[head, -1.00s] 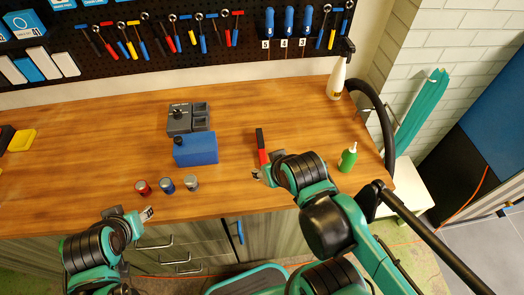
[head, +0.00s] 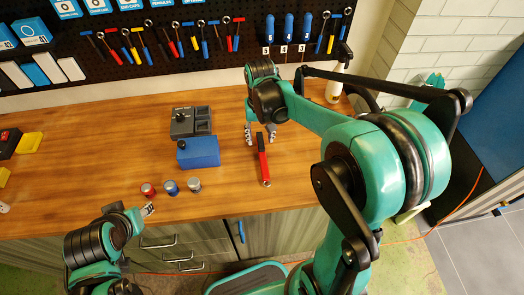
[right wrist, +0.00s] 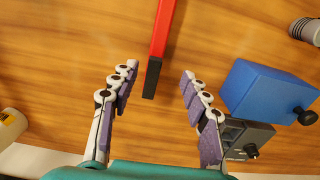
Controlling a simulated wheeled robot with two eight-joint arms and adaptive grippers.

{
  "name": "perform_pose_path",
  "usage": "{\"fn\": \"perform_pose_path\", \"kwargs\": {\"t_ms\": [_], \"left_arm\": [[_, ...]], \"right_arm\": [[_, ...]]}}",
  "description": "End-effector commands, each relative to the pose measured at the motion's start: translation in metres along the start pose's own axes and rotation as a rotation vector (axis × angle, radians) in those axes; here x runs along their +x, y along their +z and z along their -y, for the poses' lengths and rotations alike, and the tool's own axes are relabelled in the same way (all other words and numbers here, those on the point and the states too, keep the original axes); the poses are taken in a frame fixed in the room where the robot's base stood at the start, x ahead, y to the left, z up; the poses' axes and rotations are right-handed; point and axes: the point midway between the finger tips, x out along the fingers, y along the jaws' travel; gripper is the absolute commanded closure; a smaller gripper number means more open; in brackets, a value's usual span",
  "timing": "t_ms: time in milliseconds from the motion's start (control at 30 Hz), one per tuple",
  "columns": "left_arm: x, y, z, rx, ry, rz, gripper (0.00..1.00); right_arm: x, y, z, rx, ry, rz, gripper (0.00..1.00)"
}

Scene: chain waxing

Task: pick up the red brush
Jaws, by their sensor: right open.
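The red brush (head: 262,158) lies on the wooden bench with its black end toward the back wall. In the right wrist view, its red handle and black end (right wrist: 152,78) come down from the top, between and beyond the fingertips. My right gripper (head: 260,137) is open and empty above the black end, pointing down. Its two fingers also show in the right wrist view (right wrist: 157,77), one on each side of the brush end and apart from it. My left gripper (head: 148,210) is at the bench's front edge, far from the brush; its jaw state is unclear.
A blue box (head: 198,153) and a grey holder (head: 190,121) stand left of the brush. Several small cans (head: 170,187) stand nearer the front. A white bottle (head: 333,92) is at the back right. A tool pegboard (head: 150,50) rises behind.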

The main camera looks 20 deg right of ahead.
Motion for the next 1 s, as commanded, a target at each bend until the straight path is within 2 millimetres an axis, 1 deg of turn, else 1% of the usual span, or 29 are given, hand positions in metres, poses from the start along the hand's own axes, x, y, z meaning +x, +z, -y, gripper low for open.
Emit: {"fn": "perform_pose_path", "kwargs": {"t_ms": [100,300,467,600,700,800,967,1000], "left_arm": [[0.0,0.0,0.0,0.0,0.0,0.0,0.6],[0.006,0.005,0.0,0.0,0.0,0.0,0.6],[0.011,0.008,0.0,0.0,0.0,0.0,0.6],[0.02,0.014,0.0,0.0,0.0,0.0,0.6],[0.023,0.017,0.0,0.0,0.0,0.0,0.6],[0.024,0.017,0.0,0.0,0.0,0.0,0.6],[0.023,0.016,0.0,0.0,0.0,0.0,0.6],[0.023,0.016,0.0,0.0,0.0,0.0,0.6]], "right_arm": [[0.006,-0.004,0.0,0.008,0.003,0.016,0.53],[0.029,-0.004,-0.001,0.008,0.003,0.018,0.53],[0.043,-0.003,-0.003,0.008,0.003,0.018,0.53],[0.066,-0.002,-0.006,0.008,0.003,0.017,0.53],[0.079,-0.002,-0.006,0.007,0.003,0.017,0.53],[0.083,-0.002,-0.006,0.007,0.003,0.017,0.53],[0.082,-0.002,-0.006,0.007,0.003,0.017,0.53],[0.082,-0.002,-0.006,0.007,0.003,0.017,0.64]]}}
